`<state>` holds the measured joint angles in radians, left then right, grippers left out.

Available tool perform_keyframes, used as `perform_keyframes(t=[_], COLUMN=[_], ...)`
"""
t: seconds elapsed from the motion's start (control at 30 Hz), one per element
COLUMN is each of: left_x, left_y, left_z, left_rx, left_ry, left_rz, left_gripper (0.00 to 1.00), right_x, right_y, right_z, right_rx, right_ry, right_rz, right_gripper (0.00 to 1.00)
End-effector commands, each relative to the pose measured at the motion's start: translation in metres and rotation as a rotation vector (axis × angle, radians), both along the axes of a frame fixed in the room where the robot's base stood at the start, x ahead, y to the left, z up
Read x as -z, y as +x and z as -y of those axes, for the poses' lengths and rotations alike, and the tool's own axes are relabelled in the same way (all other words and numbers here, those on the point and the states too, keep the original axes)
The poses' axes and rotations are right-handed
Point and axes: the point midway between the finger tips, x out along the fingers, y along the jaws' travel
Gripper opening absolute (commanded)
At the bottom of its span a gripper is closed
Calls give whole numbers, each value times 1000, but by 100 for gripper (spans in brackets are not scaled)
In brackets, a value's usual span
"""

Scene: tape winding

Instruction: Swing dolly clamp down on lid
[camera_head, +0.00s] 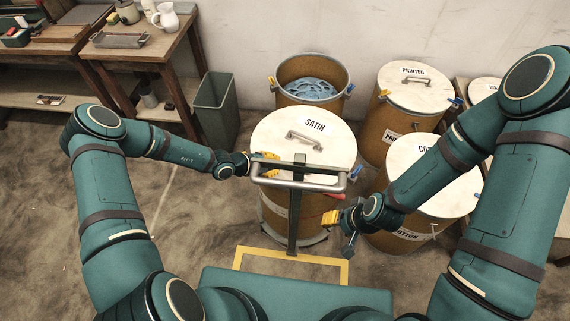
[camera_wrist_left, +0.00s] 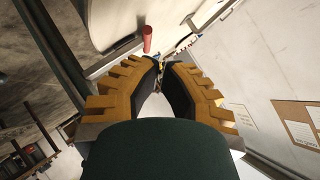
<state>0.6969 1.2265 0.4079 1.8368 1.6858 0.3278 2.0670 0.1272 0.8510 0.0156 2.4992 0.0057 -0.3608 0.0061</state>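The drum labelled SATIN wears a pale round lid (camera_head: 330,140) with a metal handle (camera_head: 304,140) on top. The dolly (camera_head: 292,225), with a grey frame handle and upright post, stands in front of it. A dark clamp block (camera_head: 299,166) sits at the post's top, overlapping the lid's near edge. A red grip (camera_head: 334,196) shows right of the post; a red cylinder (camera_wrist_left: 147,40) shows in the left wrist view. My left gripper (camera_head: 267,163) is at the dolly handle's left end, fingertips apart in the left wrist view (camera_wrist_left: 164,68). My right gripper (camera_head: 330,218) is below the red grip.
The PRINTED drum (camera_head: 392,120) and another lidded drum (camera_head: 412,205) stand to the right. An open drum (camera_head: 308,101) with blue material stands behind. A grey bin (camera_head: 213,103) and wooden tables (camera_head: 150,50) are at the left. The floor at left is clear.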

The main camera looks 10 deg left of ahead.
Motion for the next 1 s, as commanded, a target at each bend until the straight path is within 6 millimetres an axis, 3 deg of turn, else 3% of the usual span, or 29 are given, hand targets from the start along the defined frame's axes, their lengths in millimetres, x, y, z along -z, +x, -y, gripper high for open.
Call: perform_keyframes(t=[0.1, 0.3, 1.0], left_x=[-13, -27, -31], left_y=[-11, -23, -26], left_z=[-18, -35, -39], left_rx=[-1, 0, 1], left_ry=[3, 1, -1], left_rz=[1, 1, 0], left_gripper=[0, 0, 0], right_x=[0, 0, 0], right_y=[0, 0, 0], right_z=[0, 0, 0], right_rx=[0, 0, 0], right_ry=[0, 0, 0], right_rz=[0, 0, 0], right_gripper=[52, 52, 52])
